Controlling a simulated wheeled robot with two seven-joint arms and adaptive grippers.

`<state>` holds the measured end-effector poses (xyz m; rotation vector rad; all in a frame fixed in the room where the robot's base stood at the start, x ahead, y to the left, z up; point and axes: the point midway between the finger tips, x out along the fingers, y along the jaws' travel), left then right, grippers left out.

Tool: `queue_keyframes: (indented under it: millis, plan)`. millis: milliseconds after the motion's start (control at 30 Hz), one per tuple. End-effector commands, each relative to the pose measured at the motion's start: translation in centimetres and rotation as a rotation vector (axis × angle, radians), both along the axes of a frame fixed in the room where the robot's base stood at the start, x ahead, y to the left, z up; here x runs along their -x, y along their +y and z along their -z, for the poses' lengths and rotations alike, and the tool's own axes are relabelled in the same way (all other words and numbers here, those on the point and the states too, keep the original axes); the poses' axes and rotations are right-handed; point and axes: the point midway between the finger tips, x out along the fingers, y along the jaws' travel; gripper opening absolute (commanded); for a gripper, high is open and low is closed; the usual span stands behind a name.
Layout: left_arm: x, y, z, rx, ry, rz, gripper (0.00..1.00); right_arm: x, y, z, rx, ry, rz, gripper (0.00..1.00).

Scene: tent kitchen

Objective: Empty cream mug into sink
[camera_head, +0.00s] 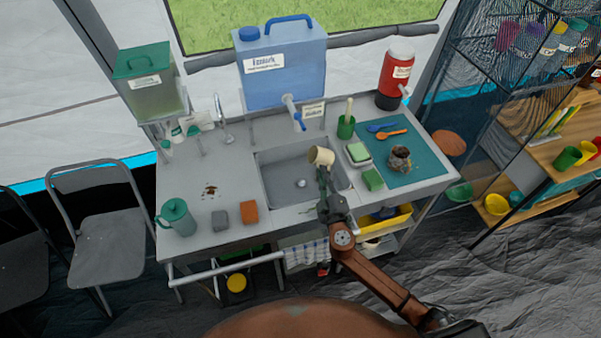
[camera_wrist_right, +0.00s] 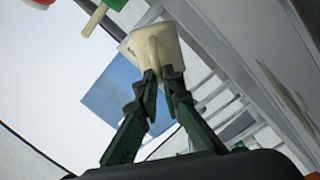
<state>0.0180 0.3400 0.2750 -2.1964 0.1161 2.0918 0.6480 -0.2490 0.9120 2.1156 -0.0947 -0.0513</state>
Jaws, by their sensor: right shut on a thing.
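The cream mug (camera_head: 321,156) is held above the right part of the grey sink (camera_head: 283,187), tilted with its mouth toward the left. My right gripper (camera_head: 323,172) is shut on the mug. In the right wrist view the mug (camera_wrist_right: 152,48) sits between the two fingertips of the gripper (camera_wrist_right: 161,80), which close on it at its handle side. The mug's inside cannot be seen well. The sink basin looks empty apart from its round drain. My left gripper is not in view.
A blue water container (camera_head: 282,75) with a tap stands behind the sink. A teal pitcher (camera_head: 178,217) stands left.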

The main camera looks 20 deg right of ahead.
Motion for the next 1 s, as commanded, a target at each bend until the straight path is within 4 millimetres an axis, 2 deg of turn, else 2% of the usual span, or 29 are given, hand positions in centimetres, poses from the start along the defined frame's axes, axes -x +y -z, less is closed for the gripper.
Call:
queue_keyframes:
  millis: [33, 100, 200, 367, 567, 600, 733, 1000]
  plan:
    - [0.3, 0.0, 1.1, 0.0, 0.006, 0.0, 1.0, 0.0, 0.0, 0.7, -0.038, -0.001, 0.001, 0.0]
    - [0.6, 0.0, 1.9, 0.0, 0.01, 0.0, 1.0, 0.0, -0.2, 1.0, -0.086, -0.005, 0.002, 0.0]
    - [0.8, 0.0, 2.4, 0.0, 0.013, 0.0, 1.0, 0.1, -0.3, -0.3, -0.233, -0.02, 0.003, 0.0]
    - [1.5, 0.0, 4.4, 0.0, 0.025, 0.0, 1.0, 0.1, -0.9, 0.7, -0.381, -0.03, 0.003, 0.0]
    - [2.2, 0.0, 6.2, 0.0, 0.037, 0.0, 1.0, 0.4, -3.4, 1.6, -0.626, -0.053, 0.004, 0.0]
    - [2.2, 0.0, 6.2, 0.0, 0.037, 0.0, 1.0, 0.4, -3.8, 1.7, -0.677, -0.056, 0.004, 0.0]
    - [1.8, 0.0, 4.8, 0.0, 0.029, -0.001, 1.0, 0.5, -5.0, 0.0, -0.824, -0.075, -0.001, 0.0]
    - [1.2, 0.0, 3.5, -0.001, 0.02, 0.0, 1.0, 0.6, -6.5, -0.6, -0.999, -0.089, -0.003, 0.0]
